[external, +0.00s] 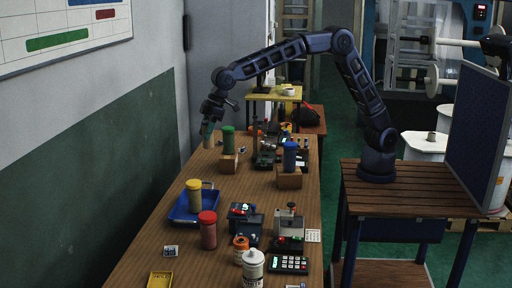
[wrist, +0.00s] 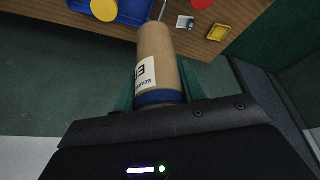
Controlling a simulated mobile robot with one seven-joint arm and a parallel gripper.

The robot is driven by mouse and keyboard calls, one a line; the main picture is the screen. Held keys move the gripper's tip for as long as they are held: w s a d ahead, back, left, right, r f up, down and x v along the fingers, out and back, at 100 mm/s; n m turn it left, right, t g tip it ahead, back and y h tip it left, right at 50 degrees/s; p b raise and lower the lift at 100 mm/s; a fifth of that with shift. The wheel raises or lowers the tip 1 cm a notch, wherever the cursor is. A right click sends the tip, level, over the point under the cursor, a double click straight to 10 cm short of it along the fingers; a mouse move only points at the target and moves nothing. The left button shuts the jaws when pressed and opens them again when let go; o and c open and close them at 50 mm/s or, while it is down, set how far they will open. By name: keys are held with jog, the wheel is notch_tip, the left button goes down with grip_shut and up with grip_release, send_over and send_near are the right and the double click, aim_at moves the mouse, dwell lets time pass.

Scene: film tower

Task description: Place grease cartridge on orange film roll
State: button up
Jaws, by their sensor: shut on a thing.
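My gripper (external: 207,132) is shut on a tan cylinder with a white label and a blue end, which looks like the grease cartridge (wrist: 153,60). It hangs in the air by the left edge of the long table, partly hidden by the fingers in the external view.
A green roll (external: 228,141) and a blue roll (external: 290,156) stand on wooden blocks (external: 289,180) on the table (external: 150,238). Small devices, an orange-marked jar (external: 241,248), a white canister (external: 253,268) and a yellow tray (external: 160,280) crowd the near end. A green-grey wall bounds the left.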

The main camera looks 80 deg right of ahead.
jog(key=s+a+n, duration=0.2)
jog(key=s+a, duration=0.6)
jog(key=a, duration=0.5)
jog(key=n+g+y, duration=0.1)
jog(key=n, duration=0.1)
send_over(239, 242)
notch_tip(239, 242, down, 4)
jog(key=f, duration=2)
jog(key=shift+d+f, duration=0.3)
jog(key=shift+f, duration=0.1)
jog(key=shift+f, duration=0.35)
jog(key=o, duration=1.1)
jog(key=shift+c, duration=0.2)
